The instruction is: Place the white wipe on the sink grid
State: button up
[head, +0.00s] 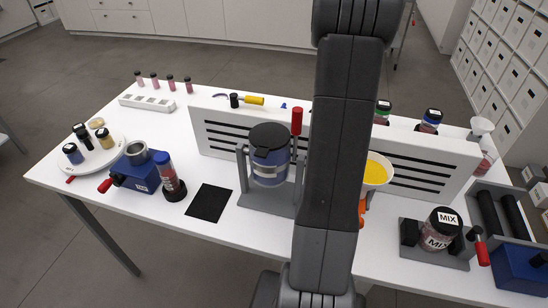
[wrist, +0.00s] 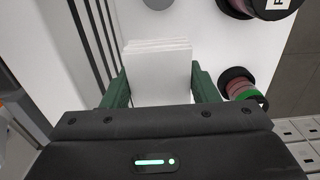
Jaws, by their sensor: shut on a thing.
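The white wipe (wrist: 157,75), which looks like a folded or layered white pad, sits between the two green fingers of my gripper (wrist: 158,82) in the wrist view. My gripper is shut on it. In the head view my arm covers the middle of the table, and neither my gripper nor the wipe shows there. I cannot make out a sink grid in either view.
The slotted white panel (head: 428,171) runs along the table; it also shows in the wrist view (wrist: 78,30).

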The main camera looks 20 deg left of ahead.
notch_tip(320, 180, down, 16)
jog(key=shift+r, duration=0.1)
dwell(0.5)
jog(key=shift+b, duration=0.35)
jog(key=o, duration=0.5)
jog(key=shift+f, duration=0.25)
jog(key=o, duration=0.5)
jog(key=shift+r, duration=0.1)
jog(key=shift+r, duration=0.1)
